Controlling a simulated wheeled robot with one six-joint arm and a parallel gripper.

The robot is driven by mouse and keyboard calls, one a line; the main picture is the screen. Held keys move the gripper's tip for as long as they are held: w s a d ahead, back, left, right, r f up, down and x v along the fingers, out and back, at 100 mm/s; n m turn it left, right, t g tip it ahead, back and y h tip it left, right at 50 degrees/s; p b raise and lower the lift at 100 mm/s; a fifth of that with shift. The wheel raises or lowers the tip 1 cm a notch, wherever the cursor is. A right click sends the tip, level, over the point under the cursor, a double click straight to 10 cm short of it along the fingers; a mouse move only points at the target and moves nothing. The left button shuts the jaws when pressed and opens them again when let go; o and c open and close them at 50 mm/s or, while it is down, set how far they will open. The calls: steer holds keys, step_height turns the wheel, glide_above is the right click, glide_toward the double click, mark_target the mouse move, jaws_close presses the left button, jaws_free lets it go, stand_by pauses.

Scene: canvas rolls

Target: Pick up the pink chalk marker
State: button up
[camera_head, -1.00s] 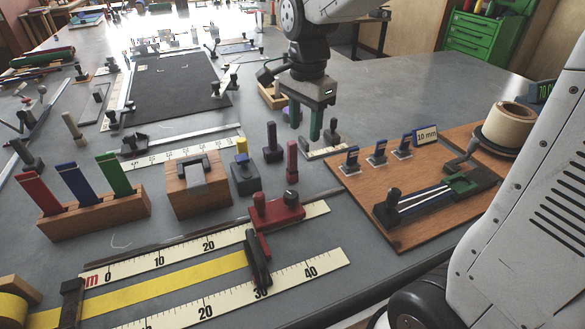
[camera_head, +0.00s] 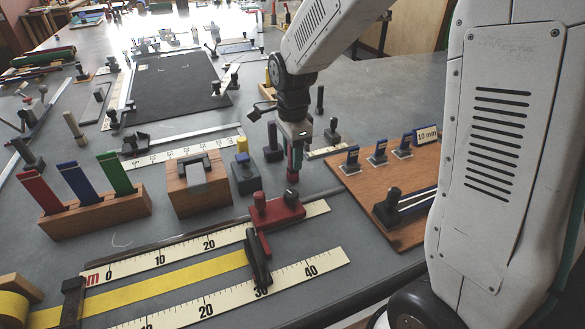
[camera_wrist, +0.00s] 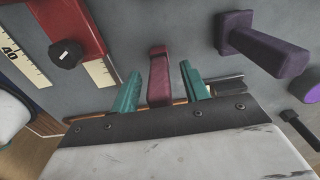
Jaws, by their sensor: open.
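The pink chalk marker (camera_head: 292,177) stands upright on the grey table, mostly hidden behind my gripper in the head view. In the wrist view the marker (camera_wrist: 159,76) shows as a pinkish-red bar between the two teal fingers. My gripper (camera_head: 291,156) is pointed down over it. In the wrist view my gripper (camera_wrist: 161,82) is open, with a gap visible on both sides of the marker, so the fingers look apart from it.
A dark purple upright marker (camera_wrist: 265,48) stands close by on the right in the wrist view. A wooden block (camera_head: 198,185) is to the left; a wooden board (camera_head: 405,235) is to the right.

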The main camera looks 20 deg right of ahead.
jaws_close()
steer(key=shift+r, duration=0.1)
step_height(320, 180, up, 10)
steer(key=shift+f, duration=0.1)
stand_by(0.4)
